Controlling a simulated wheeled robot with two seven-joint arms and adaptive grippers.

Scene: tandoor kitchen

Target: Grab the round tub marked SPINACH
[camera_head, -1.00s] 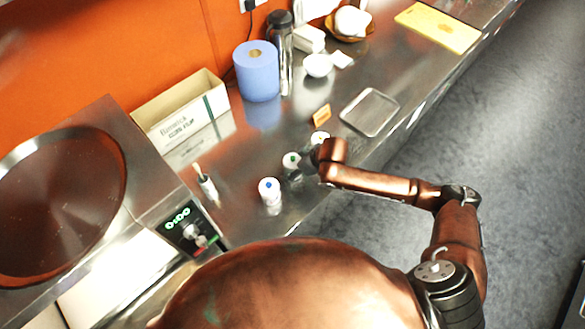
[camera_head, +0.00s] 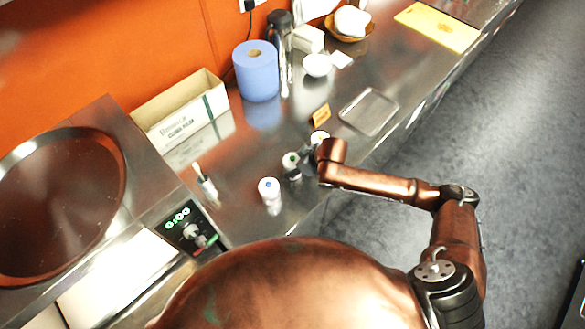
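Three small round white tubs stand in a slanting row on the steel counter. The nearest tub (camera_head: 268,187) has a blue spot on its lid, the middle tub (camera_head: 289,159) a green spot. The far tub (camera_head: 319,138) is partly behind my wrist. No marking is readable, so I cannot tell which says SPINACH. My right gripper (camera_head: 299,163) is at the middle tub, its dark fingers close against the tub's right side and front. Whether they grip it is too small to tell. My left gripper is not in view.
A steel tray (camera_head: 369,112) and small orange sign (camera_head: 321,115) lie beyond the tubs. A blue paper roll (camera_head: 257,72), a carton (camera_head: 183,112) and a small container with a white stick (camera_head: 206,186) stand nearby. The counter's front edge runs beneath my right arm.

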